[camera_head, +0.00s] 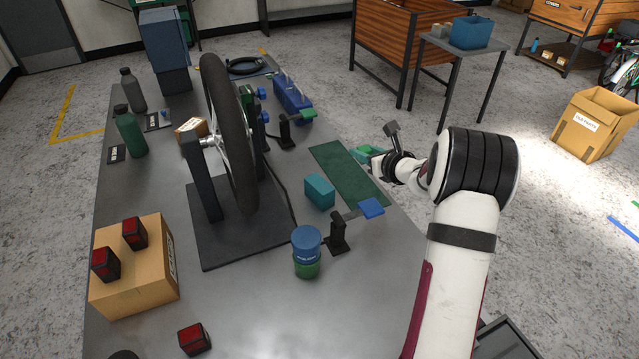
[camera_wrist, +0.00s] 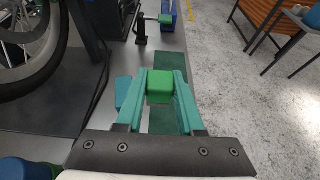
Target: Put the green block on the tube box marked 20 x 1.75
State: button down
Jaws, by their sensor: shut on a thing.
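My gripper (camera_wrist: 160,88) is shut on the green block (camera_wrist: 159,86). Its two teal fingers press the block from both sides in the wrist view. In the head view my gripper (camera_head: 364,154) is over the right side of the bench, above the far part of a dark green mat (camera_head: 340,166). No marking 20 x 1.75 can be read in either view.
A bicycle wheel (camera_head: 230,135) in a stand rises mid-bench. A bracket with a blue pad (camera_head: 371,207) and a blue-green tin (camera_head: 306,250) stand nearer. A large carton (camera_head: 135,285) carries two red-black blocks. Another bracket with a green pad (camera_head: 308,113) stands farther back.

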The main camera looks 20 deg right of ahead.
send_over(319, 183)
jog(key=f, duration=0.7)
jog(key=shift+s+d+f, duration=0.2)
jog(key=shift+s, duration=0.15)
jog(key=shift+w+a+f, duration=0.1)
jog(key=shift+w+f, duration=0.05)
jog(key=shift+f, duration=0.95)
jog(key=shift+w+a+f, duration=0.1)
jog(key=shift+f, duration=1)
jog(key=c, duration=0.5)
grip_release()
jog(key=shift+f, duration=0.15)
jog(key=shift+c, duration=0.2)
jog(key=shift+s+r, duration=0.15)
jog(key=shift+r, duration=0.1)
jog(key=v, duration=1.1)
jog(key=shift+s, duration=0.35)
